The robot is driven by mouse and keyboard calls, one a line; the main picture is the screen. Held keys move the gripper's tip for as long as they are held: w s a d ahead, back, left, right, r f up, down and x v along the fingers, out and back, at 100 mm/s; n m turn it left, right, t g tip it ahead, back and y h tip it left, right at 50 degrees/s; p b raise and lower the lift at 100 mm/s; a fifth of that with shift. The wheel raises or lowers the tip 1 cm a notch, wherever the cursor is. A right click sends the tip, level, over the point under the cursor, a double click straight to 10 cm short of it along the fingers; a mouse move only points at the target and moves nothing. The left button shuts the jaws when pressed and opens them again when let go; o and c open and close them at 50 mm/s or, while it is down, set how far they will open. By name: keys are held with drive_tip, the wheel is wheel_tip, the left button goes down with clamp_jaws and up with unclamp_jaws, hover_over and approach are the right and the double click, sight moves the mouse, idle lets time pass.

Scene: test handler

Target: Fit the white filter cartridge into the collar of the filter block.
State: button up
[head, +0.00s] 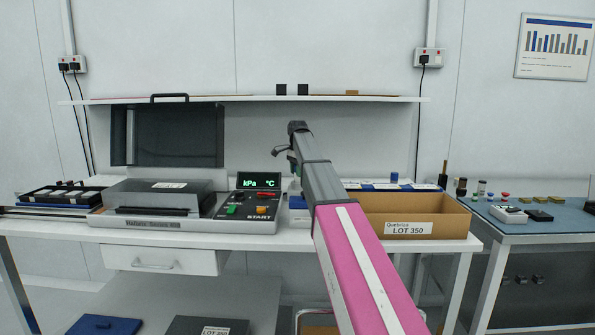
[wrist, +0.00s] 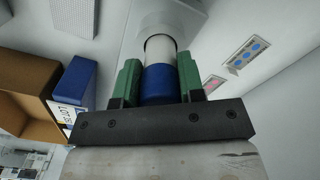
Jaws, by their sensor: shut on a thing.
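In the wrist view my gripper (wrist: 159,62) has its green fingers closed on the two sides of the filter cartridge. The cartridge has a blue end (wrist: 160,84) between the fingers and a white part (wrist: 160,49) pointing away from me. The white end meets the pale filter block (wrist: 182,17) at a dark-edged round opening. I cannot tell how deep it sits there, or whether it only lies in front of it.
A tester with a kPa display (head: 259,182) and START panel stands on the bench, with an open cardboard LOT 350 box (head: 455,216) to the right. A shelf (head: 240,98) runs above. In the wrist view a blue box (wrist: 80,78) is left of my fingers.

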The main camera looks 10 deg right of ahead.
drive_tip(key=shift+f, duration=1)
drive_tip(key=o, duration=1)
drive_tip(key=shift+r, duration=0.1)
wheel_tip(320, 180, up, 10)
drive_tip(key=shift+f, duration=0.15)
drive_tip(key=shift+r, duration=0.5)
drive_tip(key=shift+s, duration=0.15)
